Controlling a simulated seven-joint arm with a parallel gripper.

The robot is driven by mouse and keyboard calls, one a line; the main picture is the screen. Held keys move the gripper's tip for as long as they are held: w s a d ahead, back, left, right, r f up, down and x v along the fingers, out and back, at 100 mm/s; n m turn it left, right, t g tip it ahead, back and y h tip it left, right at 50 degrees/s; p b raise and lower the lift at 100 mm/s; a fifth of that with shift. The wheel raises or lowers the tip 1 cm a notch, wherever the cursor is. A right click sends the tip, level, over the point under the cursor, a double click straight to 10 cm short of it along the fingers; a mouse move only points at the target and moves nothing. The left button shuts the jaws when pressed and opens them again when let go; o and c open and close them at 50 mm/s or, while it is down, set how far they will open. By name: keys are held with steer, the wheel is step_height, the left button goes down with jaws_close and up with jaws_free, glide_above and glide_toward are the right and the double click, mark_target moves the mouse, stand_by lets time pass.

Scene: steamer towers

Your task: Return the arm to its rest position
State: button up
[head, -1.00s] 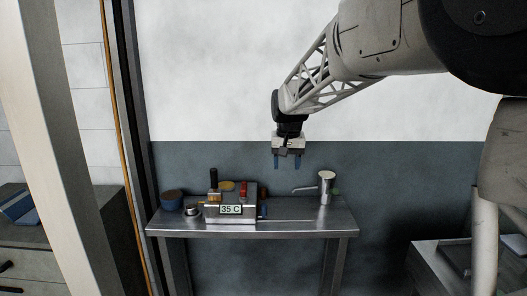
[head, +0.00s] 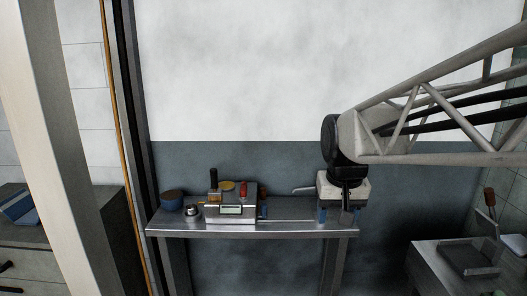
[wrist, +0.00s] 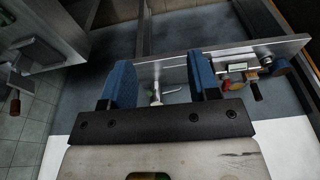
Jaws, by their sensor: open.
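My gripper (head: 340,214) is open and empty. In the head view it hangs pointing down in front of the right part of the steel table (head: 285,231). Its blue fingers are apart, and they also show in the wrist view (wrist: 161,82) with no object held between them. My arm reaches in from the right edge of the head view. The gripper hides most of the metal can-like fixture at the table's right; only its side handle (head: 303,190) shows.
A metal box with a display (head: 231,212) stands on the table, with a black-handled part (head: 213,178) and a red part (head: 243,189). A tray (head: 468,259) lies on a bench at lower right.

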steer(key=s+d+f, duration=0.1)
steer(key=s+f, duration=0.2)
steer(key=s, duration=0.6)
steer(key=s+d+f, duration=0.2)
steer(key=s+f, duration=0.2)
steer(key=s, duration=0.5)
steer(key=shift+f+t, duration=0.25)
steer(key=shift+t, duration=0.05)
